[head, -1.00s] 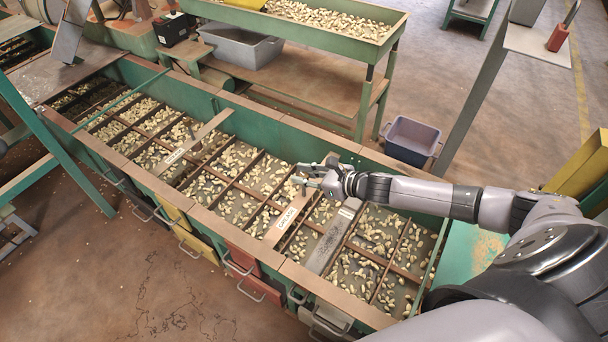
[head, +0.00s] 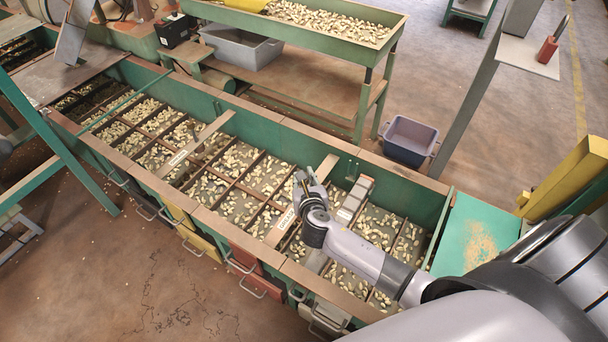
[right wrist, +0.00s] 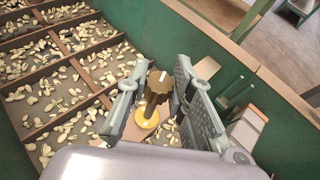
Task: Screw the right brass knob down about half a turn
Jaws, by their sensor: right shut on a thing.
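A brass knob (right wrist: 157,84) with a dark lobed top and a yellow round collar (right wrist: 147,118) below it shows in the right wrist view. My right gripper (right wrist: 155,92) has its fingers on both sides of it, shut on it. In the head view my right gripper (head: 302,182) is above the long green sorting bin (head: 300,153), at the labelled crossbar (head: 277,231). My left gripper is not in view.
Brown dividers split the bin into compartments of nuts. A grey-white bar (head: 356,199) lies close to the right of my gripper. The green back wall (right wrist: 172,35) rises near it. A grey-blue tub (head: 410,140) stands on the floor behind.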

